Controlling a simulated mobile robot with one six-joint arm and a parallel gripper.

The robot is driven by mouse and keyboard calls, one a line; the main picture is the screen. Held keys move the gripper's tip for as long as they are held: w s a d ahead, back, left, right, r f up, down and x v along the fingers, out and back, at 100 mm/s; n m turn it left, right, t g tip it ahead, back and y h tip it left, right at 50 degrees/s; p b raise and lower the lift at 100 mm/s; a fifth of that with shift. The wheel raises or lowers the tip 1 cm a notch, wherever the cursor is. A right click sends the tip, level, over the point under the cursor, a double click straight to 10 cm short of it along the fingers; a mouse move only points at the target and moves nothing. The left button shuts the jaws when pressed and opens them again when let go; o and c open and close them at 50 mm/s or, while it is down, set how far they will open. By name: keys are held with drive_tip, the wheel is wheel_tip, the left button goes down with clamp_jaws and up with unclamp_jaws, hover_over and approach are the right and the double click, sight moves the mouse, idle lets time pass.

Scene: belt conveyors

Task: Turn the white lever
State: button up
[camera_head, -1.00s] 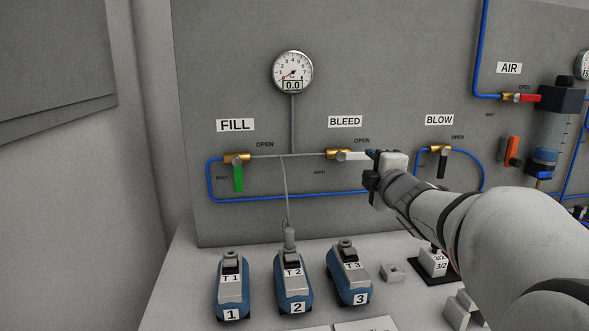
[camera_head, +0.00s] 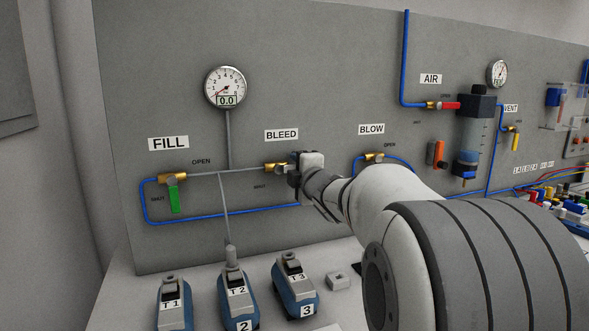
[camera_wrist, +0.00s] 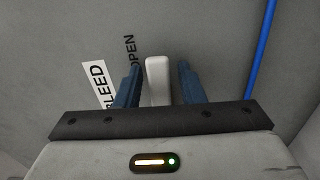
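The BLEED valve's brass body (camera_head: 275,167) is on the grey panel under the BLEED label. Its white lever is mostly hidden by my gripper in the head view. In the wrist view the white lever (camera_wrist: 158,82) stands between the two blue fingers of my gripper (camera_wrist: 159,85). A narrow gap shows on each side of the lever, so the gripper looks open around it. In the head view my gripper (camera_head: 292,172) is at the panel, just right of the brass body.
The FILL valve's green lever (camera_head: 174,198) points down at left. The BLOW valve (camera_head: 375,157) is close on the right, partly behind my arm. A gauge (camera_head: 226,88) reading 0.0 hangs above. Blue tubing (camera_head: 225,216) runs below; several blue-grey units (camera_head: 238,295) stand on the bench.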

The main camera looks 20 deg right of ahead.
clamp_jaws()
drive_tip(key=shift+d, duration=0.1)
idle(0.4)
